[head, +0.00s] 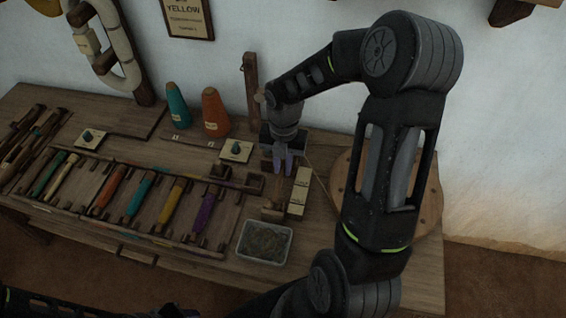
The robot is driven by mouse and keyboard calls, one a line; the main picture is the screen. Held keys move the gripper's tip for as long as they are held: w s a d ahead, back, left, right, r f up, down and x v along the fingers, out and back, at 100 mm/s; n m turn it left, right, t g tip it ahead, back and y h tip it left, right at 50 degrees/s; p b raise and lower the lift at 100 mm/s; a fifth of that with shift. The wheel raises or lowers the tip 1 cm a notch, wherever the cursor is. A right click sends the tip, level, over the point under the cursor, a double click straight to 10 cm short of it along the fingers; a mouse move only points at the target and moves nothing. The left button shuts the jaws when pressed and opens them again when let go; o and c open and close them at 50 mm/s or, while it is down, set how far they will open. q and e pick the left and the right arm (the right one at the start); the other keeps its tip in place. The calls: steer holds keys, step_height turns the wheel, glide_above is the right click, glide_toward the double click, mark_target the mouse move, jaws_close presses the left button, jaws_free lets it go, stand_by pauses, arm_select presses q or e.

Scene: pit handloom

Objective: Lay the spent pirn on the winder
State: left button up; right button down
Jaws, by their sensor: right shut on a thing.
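My right gripper (283,163) points down over the right part of the wooden bench, its fingers shut on a thin, pale brown piece, which looks like the spent pirn (278,184). The pirn hangs below the fingertips, above or against a small wooden block (272,209); I cannot tell whether they touch. My left gripper is not in view.
Green (49,174), red, teal (140,194), yellow and purple pirns (204,213) lie in a rack to the left. A grey tray (265,242) stands in front of the block. Teal (178,105) and orange (215,113) cones stand behind. Pale labelled blocks (299,190) sit close right of the gripper.

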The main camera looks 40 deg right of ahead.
mark_target(283, 168)
steer(key=shift+f+b, duration=0.35)
steer(key=shift+f, duration=0.65)
steer(key=c, duration=1.3)
jaws_free()
steer(key=shift+o, duration=0.5)
steer(key=shift+o, duration=1)
step_height(283, 168, up, 8)
steer(key=p, duration=0.7)
